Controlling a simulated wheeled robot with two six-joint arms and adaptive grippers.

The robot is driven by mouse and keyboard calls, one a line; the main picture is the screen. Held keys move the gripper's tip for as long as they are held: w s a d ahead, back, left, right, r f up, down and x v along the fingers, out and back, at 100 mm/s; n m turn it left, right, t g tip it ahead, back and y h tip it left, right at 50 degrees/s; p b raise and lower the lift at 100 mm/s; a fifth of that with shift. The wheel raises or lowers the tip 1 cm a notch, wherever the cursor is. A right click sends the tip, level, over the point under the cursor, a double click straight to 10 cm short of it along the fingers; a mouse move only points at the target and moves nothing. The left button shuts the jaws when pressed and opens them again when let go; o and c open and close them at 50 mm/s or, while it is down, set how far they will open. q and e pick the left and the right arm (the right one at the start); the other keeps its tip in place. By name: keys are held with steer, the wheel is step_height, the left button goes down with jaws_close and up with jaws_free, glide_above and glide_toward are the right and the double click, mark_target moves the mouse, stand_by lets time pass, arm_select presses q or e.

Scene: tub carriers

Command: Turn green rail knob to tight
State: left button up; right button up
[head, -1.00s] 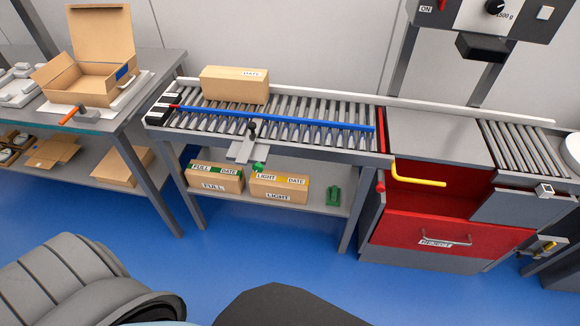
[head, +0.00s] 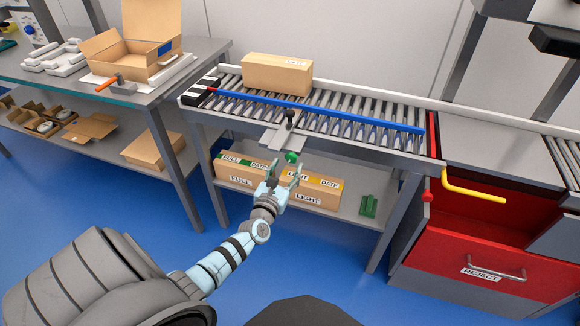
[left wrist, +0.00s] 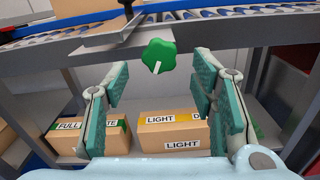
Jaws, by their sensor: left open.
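The green rail knob (head: 291,157) hangs under the grey bracket (head: 270,139) at the front of the roller conveyor. In the left wrist view the knob (left wrist: 159,56) is a lobed green star with a white pointer line running down and slightly left. My left gripper (head: 284,176) is open and empty, just below and in front of the knob. In the left wrist view its teal finger pads (left wrist: 160,108) stand on either side, with the knob beyond and above the gap, apart from both. My right gripper is not in view. Any tight or loose marking cannot be made out.
The blue guide rail (head: 310,109) runs along the conveyor beside a cardboard box (head: 277,74). The shelf below holds cartons labelled FULL (head: 239,180) and LIGHT (head: 309,198). A yellow handle (head: 473,190) sticks out above the red reject drawer (head: 470,265) at right.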

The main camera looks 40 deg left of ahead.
mark_target(292, 156)
arm_select(q)
steer(key=shift+x, duration=0.9)
steer(key=shift+w+a+b, duration=0.2)
steer(key=shift+w+b, duration=0.2)
steer(key=shift+w, duration=0.15)
steer(key=shift+c, duration=0.6)
steer(key=c, duration=1)
